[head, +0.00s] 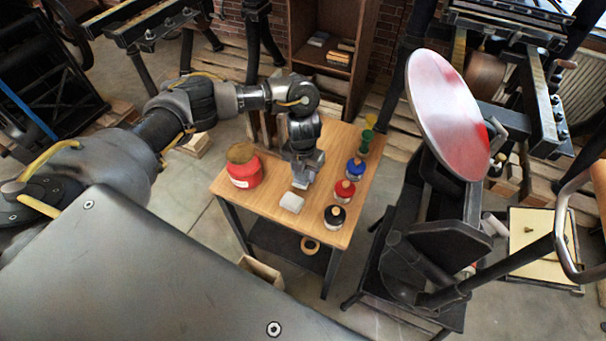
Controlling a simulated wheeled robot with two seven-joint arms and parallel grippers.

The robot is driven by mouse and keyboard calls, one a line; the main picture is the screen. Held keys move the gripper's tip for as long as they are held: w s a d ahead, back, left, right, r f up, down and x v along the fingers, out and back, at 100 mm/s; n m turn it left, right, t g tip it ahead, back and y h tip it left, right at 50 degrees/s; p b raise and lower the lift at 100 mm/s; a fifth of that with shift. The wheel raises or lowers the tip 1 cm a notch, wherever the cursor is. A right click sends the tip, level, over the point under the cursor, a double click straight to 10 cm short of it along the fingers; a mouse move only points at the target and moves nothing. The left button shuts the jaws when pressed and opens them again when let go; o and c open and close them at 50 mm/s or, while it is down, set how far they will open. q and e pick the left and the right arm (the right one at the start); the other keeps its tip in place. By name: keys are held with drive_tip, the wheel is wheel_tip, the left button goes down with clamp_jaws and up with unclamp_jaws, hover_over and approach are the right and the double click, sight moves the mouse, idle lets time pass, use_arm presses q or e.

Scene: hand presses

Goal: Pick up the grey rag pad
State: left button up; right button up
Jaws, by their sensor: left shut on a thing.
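The grey rag pad (291,202) is a small pale block at the near middle of the wooden table top. My left gripper (300,184) points down over the table, right at the pad's far side. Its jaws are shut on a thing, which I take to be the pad. The jaws are small here, and the exact contact is hard to see. Whether the pad is clear of the table top cannot be told. My right gripper is not in view.
On the wooden table (225,186) a red can (244,167) stands left of the gripper. Blue (355,169), red (344,191) and black (335,216) topped jars line the right side, with a green item (365,141) behind. A press with a red-smeared disc (448,115) stands right.

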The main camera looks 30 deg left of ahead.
use_arm(q)
drive_tip(key=w+d+r+b, duration=0.3)
drive_tip(key=w+d+r, duration=0.1)
drive_tip(key=d+r, duration=0.8)
drive_tip(key=shift+w+d, duration=0.15)
drive_tip(key=shift+d, duration=0.5)
drive_tip(key=shift+f, duration=0.1)
drive_tip(key=shift+o, duration=1.3)
drive_tip(key=shift+c, duration=0.9)
